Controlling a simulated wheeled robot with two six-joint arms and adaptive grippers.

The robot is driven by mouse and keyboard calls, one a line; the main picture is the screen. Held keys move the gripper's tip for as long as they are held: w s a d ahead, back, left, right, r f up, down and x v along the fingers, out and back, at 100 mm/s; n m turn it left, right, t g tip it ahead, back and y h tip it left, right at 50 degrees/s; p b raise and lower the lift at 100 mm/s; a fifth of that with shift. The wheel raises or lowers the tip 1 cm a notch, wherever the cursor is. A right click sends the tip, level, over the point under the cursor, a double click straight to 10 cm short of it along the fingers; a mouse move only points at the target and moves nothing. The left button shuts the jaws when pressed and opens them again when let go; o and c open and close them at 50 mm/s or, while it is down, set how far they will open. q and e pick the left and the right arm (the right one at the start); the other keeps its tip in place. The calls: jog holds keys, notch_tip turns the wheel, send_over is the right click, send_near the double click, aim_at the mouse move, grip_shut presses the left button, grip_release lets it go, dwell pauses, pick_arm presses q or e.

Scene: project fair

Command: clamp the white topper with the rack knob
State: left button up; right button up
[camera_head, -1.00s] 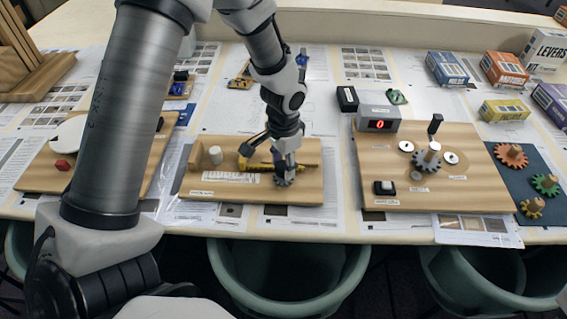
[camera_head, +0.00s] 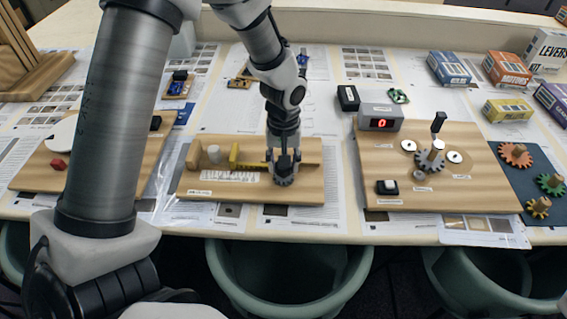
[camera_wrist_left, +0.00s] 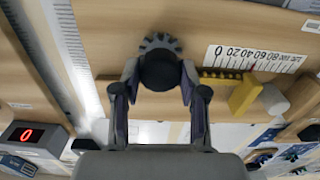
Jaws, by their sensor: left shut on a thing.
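The white topper (camera_head: 214,153) is a small white cylinder standing on the wooden rack board (camera_head: 225,190). It also shows in the wrist view (camera_wrist_left: 273,98). To its left is a fixed wooden block (camera_head: 193,155). To its right is the upright yellow jaw (camera_head: 234,156) of the toothed yellow rack (camera_head: 252,165), with a small gap visible between them in the head view. The black rack knob (camera_wrist_left: 160,72) sits on a dark grey gear (camera_head: 284,180). My left gripper (camera_wrist_left: 160,82) is shut around the knob from above. My right gripper is not in view.
A printed scale (camera_wrist_left: 255,57) lies along the rack. A board with a white disc (camera_head: 62,133) is on the left. Green chairs stand at the front edge.

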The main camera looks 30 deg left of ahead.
pick_arm(q)
jog(key=n+b, duration=0.1)
jog(key=n, duration=0.2)
jog(key=n+b, duration=0.1)
jog(key=n, duration=0.3)
jog(key=shift+s+f, duration=0.15)
jog(key=shift+f, duration=0.05)
jog(key=n+b, duration=0.1)
jog(key=n, duration=0.3)
jog(key=shift+n, duration=0.4)
jog(key=shift+n+b, duration=0.5)
jog(key=shift+n, duration=1.1)
jog(key=shift+r, duration=0.1)
jog(key=o, duration=1.1)
jog(key=shift+o, duration=0.2)
jog(key=shift+r, duration=0.1)
